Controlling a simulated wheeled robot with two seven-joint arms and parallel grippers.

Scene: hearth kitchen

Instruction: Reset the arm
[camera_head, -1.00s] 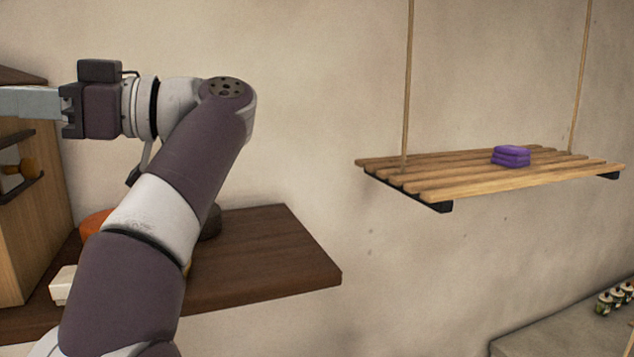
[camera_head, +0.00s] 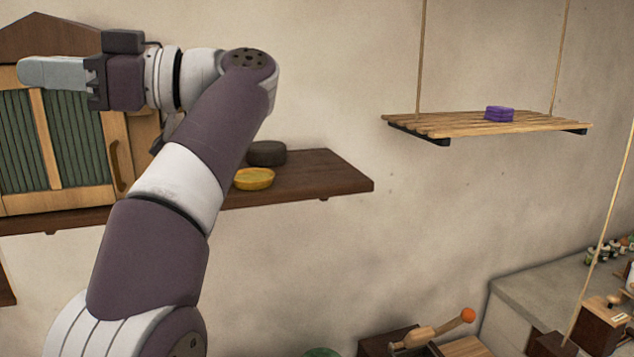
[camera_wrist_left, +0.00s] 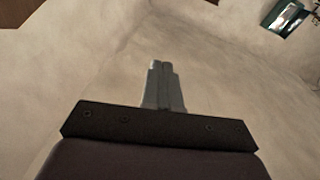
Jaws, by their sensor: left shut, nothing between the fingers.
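My left arm rises from the bottom left of the head view, bends at the top and points its left gripper (camera_head: 22,72) to the left. The gripper is in front of the wooden cabinet with green slatted doors (camera_head: 70,140), which it partly hides. Its fingers are together with nothing between them. In the left wrist view the two grey fingers (camera_wrist_left: 162,68) lie side by side, with bare wall beyond them. My right gripper is not in view.
A dark wooden shelf (camera_head: 320,180) bears a yellow bowl (camera_head: 254,179) and a dark round object (camera_head: 267,152), close to my arm. A hanging slatted shelf (camera_head: 440,124) holds a purple stack (camera_head: 499,114). A counter (camera_head: 540,290) stands lower right. Bare wall lies between the shelves.

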